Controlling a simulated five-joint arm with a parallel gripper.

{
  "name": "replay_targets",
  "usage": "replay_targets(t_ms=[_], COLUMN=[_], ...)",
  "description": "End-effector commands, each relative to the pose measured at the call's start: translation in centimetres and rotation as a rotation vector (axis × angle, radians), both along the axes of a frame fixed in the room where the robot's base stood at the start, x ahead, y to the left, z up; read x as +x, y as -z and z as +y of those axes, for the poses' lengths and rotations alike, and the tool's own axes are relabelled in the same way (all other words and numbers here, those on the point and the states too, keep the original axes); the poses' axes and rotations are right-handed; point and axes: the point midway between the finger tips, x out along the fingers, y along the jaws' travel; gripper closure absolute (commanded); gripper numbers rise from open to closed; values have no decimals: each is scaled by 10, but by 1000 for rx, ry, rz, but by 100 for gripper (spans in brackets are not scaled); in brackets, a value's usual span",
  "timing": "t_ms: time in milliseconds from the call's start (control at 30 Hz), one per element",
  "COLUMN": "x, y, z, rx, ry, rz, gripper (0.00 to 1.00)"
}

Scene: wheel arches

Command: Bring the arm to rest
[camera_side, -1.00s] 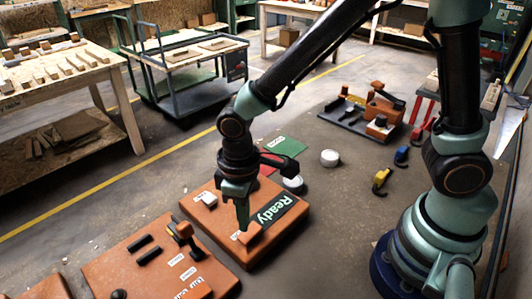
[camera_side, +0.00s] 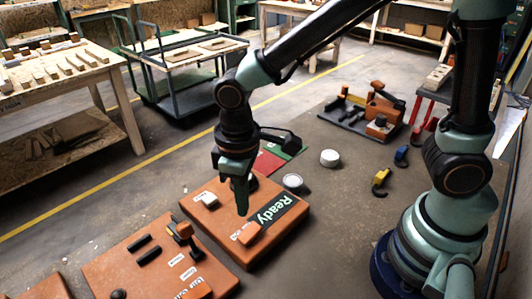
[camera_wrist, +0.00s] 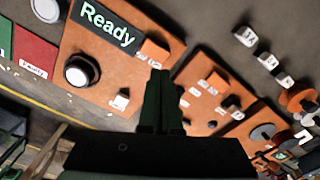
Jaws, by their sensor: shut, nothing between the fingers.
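My gripper (camera_side: 242,208) is shut and empty. In the side view it hangs pointing down over the orange panel (camera_side: 213,233) with the "Ready" display (camera_side: 277,208), just above an orange block (camera_side: 250,234) on that panel. In the wrist view my gripper's fingers (camera_wrist: 160,75) are together at the middle, and the orange block (camera_wrist: 155,50) shows just beyond their tips. The fingers look apart from the panel.
A second orange panel (camera_side: 110,268) with black bars and a lever lies at the front left. White round pieces (camera_side: 330,158) and a red and green mat (camera_side: 268,163) lie behind. A dark tray of parts (camera_side: 350,125) stands farther back.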

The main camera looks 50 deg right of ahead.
Motion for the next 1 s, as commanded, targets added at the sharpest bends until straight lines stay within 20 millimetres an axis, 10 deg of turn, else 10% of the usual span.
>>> replay_targets(t_ms=[700, 1000], x=[-2, -11], y=[-116, -125], z=[-162, -183], rx=[126, 126], ry=[449, 511], rz=[-413, -479], gripper=[100, 100])
